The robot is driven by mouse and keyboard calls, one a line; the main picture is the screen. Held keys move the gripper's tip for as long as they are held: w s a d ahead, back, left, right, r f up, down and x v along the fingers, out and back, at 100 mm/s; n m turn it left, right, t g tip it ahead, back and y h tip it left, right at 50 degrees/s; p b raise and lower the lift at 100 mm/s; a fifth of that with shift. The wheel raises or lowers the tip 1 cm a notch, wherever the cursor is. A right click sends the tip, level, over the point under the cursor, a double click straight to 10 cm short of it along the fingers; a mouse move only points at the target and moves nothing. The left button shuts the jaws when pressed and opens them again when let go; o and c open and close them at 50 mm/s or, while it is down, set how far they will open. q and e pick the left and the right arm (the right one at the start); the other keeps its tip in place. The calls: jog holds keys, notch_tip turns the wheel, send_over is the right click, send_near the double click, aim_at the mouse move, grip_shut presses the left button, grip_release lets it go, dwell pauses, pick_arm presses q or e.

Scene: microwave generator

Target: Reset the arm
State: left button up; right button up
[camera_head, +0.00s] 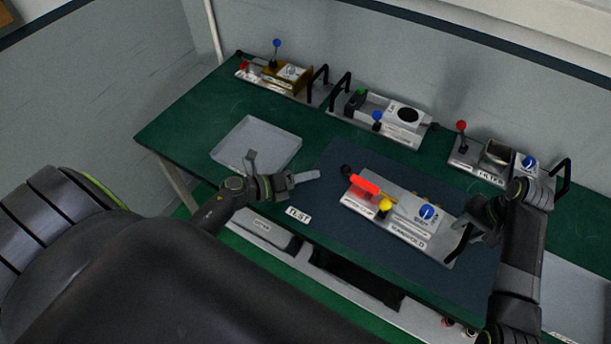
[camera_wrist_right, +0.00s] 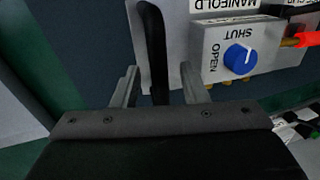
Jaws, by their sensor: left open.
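My left gripper (camera_head: 278,168) is open and empty above the table, by the right corner of a grey tray (camera_head: 228,158). My right gripper (camera_head: 468,222) is at the right end of the manifold module (camera_head: 405,238). In the right wrist view its two fingers (camera_wrist_right: 158,88) stand open on either side of the module's black handle (camera_wrist_right: 153,40), with gaps showing on both sides. The module lies on the dark blue mat (camera_head: 330,215). It has a red part, a yellow knob and a blue dial (camera_wrist_right: 239,59) between the SHUT and OPEN labels.
Along the back of the green table (camera_head: 185,125) stand a module with blue and red knobs (camera_head: 275,75), a middle module with a round black opening (camera_head: 400,125), and the filter module (camera_head: 485,160) at the right, near my right arm. A TEST label (camera_head: 298,215) is at the mat's left.

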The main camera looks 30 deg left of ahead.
notch_tip(320, 180, up, 7)
jog(key=d, duration=0.1)
jog(key=shift+d+r, duration=0.15)
jog(key=shift+d, duration=0.1)
